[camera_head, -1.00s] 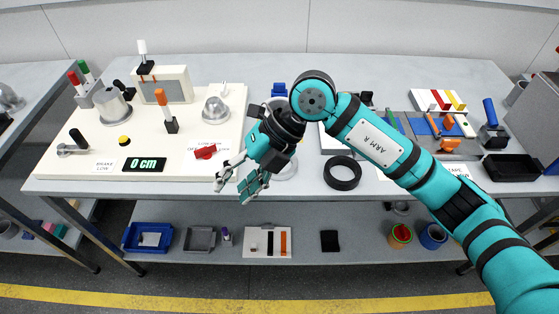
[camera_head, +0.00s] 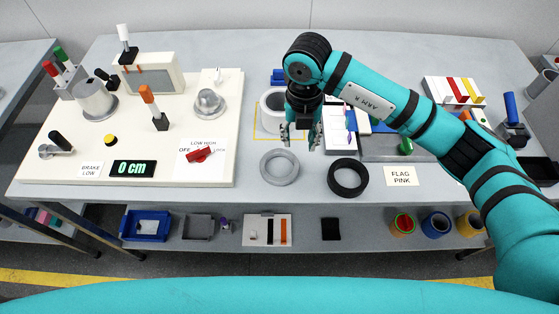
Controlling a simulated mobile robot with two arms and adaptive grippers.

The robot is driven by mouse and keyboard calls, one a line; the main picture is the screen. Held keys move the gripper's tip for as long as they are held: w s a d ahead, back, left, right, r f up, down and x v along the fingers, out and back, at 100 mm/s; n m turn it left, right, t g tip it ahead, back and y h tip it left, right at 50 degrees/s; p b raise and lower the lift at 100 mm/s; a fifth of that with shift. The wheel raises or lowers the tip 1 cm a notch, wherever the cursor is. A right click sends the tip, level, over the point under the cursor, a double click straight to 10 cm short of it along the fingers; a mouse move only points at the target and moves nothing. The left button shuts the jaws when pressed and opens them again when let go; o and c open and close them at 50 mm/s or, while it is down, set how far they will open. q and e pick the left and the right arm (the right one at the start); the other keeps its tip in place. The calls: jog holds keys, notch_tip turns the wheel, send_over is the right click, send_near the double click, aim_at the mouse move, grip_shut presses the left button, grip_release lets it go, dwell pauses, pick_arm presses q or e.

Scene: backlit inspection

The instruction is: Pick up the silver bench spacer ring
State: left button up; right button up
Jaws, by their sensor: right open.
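The silver spacer ring (camera_head: 264,172) lies flat on the grey bench, just right of the cream control panel's front corner. A similar black ring (camera_head: 333,180) lies to its right. My right gripper (camera_head: 302,138) is open and empty, fingers pointing down. In the picture it is above and a little right of the silver ring, near a white cylinder (camera_head: 270,122) standing in a yellow outlined square. The gripper's height over the bench is hard to tell. My left gripper is not in view.
A "FLAG PINK" card (camera_head: 401,176) and a grey tray (camera_head: 380,150) are to the right. A lower shelf (camera_head: 365,232) holds bins and cups. Bare bench (camera_head: 300,200) lies in front of the rings.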

aim_at(297, 165)
notch_tip(297, 165, down, 4)
jog(key=shift+w+r+p, duration=0.15)
jog(key=shift+r+p, duration=0.05)
jog(key=shift+p, duration=0.25)
notch_tip(297, 165, down, 2)
jog(key=shift+f, duration=0.1)
jog(key=shift+f+p, duration=0.3)
jog(key=shift+p, duration=0.3)
notch_tip(297, 165, down, 4)
jog(key=shift+r+p, duration=0.15)
jog(key=shift+p, duration=0.6)
jog(key=shift+f, duration=0.4)
jog(key=c, duration=0.7)
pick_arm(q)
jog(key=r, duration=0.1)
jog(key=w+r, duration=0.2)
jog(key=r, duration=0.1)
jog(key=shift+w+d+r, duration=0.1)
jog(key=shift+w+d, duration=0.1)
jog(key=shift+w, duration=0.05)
pick_arm(e)
grip_shut()
